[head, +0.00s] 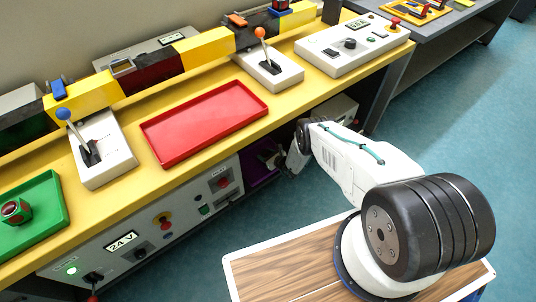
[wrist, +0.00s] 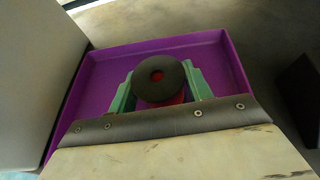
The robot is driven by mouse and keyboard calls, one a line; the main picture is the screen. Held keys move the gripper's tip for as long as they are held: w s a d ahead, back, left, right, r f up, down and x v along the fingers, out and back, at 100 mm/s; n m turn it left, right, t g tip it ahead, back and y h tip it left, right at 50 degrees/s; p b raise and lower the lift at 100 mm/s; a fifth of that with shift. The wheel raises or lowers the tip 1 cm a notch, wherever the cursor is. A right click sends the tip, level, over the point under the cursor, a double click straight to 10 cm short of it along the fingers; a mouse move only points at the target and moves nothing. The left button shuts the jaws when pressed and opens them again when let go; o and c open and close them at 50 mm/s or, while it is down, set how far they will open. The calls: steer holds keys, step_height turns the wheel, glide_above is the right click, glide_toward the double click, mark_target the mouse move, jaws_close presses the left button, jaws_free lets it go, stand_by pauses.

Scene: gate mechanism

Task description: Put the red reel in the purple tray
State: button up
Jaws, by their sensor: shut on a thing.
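In the wrist view, the red reel (wrist: 157,76) shows a dark round top with a red centre and some red below it. My gripper (wrist: 160,92) has its green fingers shut on the reel, one at each side. The purple tray (wrist: 205,43) spreads behind and around them, and the reel appears over or inside it. Whether the reel touches the tray floor is hidden. In the head view the purple tray (head: 258,174) is partly visible under the bench, and my gripper (head: 272,159) reaches to it there, small and dark.
The yellow bench edge hangs above the tray. On the bench are an empty red tray (head: 160,154), two lever boxes and a green tray (head: 55,217) holding a green-and-red piece. A grey panel stands close at the left in the wrist view.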

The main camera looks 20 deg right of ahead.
steer(key=shift+d+f, duration=0.1)
steer(key=shift+f, duration=0.1)
steer(key=o, duration=1.1)
steer(key=v, duration=1.1)
steer(key=shift+s+d+r, duration=0.15)
steer(key=shift+s+d, duration=0.05)
steer(key=shift+s, duration=0.3)
